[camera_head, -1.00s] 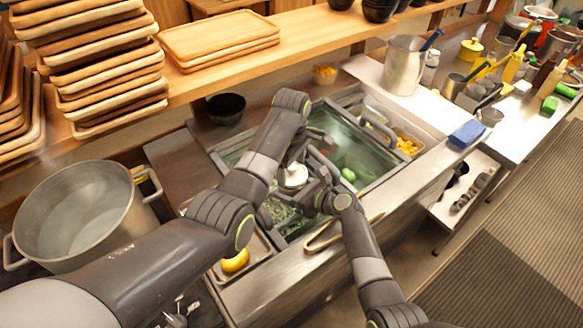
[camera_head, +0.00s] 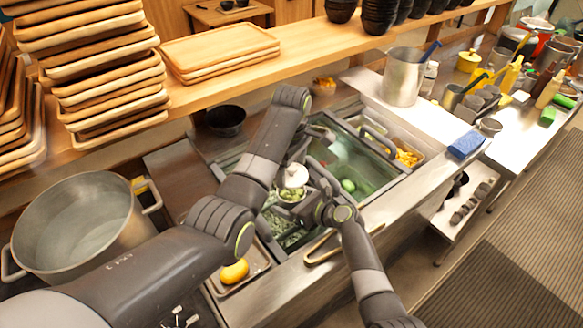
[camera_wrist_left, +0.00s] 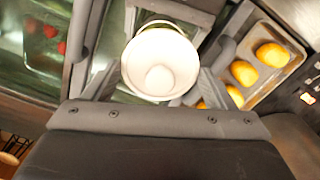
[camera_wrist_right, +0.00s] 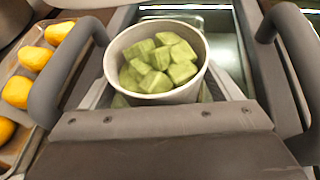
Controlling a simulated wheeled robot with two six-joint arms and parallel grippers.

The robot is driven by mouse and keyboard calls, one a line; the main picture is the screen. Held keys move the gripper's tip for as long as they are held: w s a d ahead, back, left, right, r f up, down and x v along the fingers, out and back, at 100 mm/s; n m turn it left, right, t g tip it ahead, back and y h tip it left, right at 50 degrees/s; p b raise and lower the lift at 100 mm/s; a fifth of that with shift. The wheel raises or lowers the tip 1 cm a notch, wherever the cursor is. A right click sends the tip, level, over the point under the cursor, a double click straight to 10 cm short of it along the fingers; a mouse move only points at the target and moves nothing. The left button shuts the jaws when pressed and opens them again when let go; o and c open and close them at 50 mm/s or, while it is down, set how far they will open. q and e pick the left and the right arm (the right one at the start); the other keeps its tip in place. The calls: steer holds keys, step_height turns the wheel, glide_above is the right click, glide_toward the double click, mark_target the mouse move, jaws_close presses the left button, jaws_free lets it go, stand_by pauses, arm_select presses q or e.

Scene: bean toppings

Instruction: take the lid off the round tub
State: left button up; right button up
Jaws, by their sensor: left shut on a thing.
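The round white lid (camera_head: 293,175), with a small knob, is in my left gripper (camera_wrist_left: 157,75) and held above the tub. The lid fills the middle of the left wrist view (camera_wrist_left: 160,48). The round white tub (camera_wrist_right: 157,97) is uncovered, full of pale green cubes, and upright in the right wrist view. In the head view, the tub (camera_head: 291,199) shows just below the lid, with a gap between them. My right gripper (camera_head: 312,190) is at the tub, its fingers on either side. Their contact with the tub cannot be made out.
Sunken topping bins surround the grippers, one with yellow pieces (camera_head: 407,157). A metal tray (camera_wrist_right: 15,62) with yellow fruit lies beside the tub. A large pot (camera_head: 85,222) stands left. A blue sponge (camera_head: 466,139) lies on the right counter.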

steer(key=shift+o, duration=0.7)
steer(key=shift+d+r, duration=0.1)
steer(key=shift+d, duration=0.05)
